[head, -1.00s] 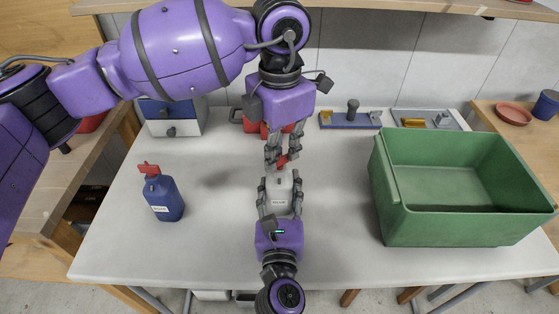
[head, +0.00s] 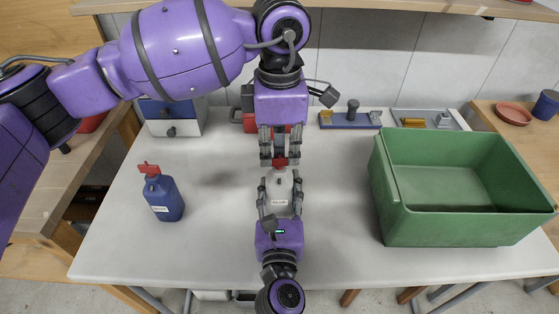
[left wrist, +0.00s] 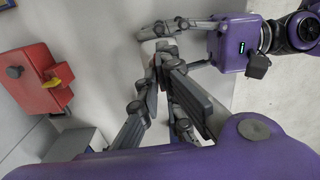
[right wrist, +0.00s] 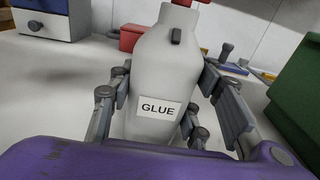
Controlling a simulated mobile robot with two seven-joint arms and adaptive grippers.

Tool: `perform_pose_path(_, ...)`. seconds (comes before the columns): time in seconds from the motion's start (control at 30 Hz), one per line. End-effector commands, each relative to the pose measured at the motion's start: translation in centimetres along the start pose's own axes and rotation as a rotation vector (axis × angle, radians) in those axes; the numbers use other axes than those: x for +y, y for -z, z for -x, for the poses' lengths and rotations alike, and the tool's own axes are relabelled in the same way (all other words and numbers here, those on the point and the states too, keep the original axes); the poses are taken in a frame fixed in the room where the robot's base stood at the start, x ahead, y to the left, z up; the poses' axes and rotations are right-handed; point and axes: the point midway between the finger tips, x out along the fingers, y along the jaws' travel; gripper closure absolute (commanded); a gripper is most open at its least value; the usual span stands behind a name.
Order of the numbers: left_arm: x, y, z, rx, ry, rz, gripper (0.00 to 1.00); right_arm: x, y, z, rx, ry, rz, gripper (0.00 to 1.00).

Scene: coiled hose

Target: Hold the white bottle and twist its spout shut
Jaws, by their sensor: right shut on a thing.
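The white bottle (head: 281,187) stands upright on the table, with a red spout (head: 279,163) on top. In the right wrist view the bottle (right wrist: 165,65) shows a GLUE label, and only the lower edge of its spout (right wrist: 190,2) is visible. My right gripper (head: 279,193) is shut on the bottle's body from the front, one finger on each side. My left gripper (head: 280,161) is at the spout from behind, its fingers apart on either side of it. In the left wrist view my left gripper's fingers largely hide the spout.
A blue bottle (head: 165,198) with a red top stands at the left. A large green bin (head: 410,226) takes up the right. A red container (head: 248,122), a small drawer unit (head: 185,127) and a blue fixture (head: 340,124) stand along the back. The table between blue and white bottles is clear.

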Motion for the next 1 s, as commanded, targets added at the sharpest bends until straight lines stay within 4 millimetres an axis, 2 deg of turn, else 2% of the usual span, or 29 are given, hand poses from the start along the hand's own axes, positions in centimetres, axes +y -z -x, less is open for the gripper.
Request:
perform_pose_path(0.1, 0.0, 0.0, 0.1, 0.000, -0.001, 0.001, 1.00, -0.1, 0.1, 0.0, 0.002, 0.001, 0.001, 0.86)
perform_pose_path(0.23, 0.0, 0.0, 0.1, 0.000, -0.001, 0.002, 0.82, -0.1, 0.1, 0.0, 0.002, 0.001, 0.001, 0.86)
perform_pose_path(0.63, 0.0, 0.0, 0.3, -0.001, -0.001, 0.004, 0.82, 0.0, 0.1, 0.0, 0.002, 0.001, 0.000, 0.86)
perform_pose_path(1.0, 0.1, 0.0, 3.1, -0.001, -0.001, 0.004, 0.82, 0.0, 0.1, 0.0, 0.002, 0.001, 0.000, 0.86)
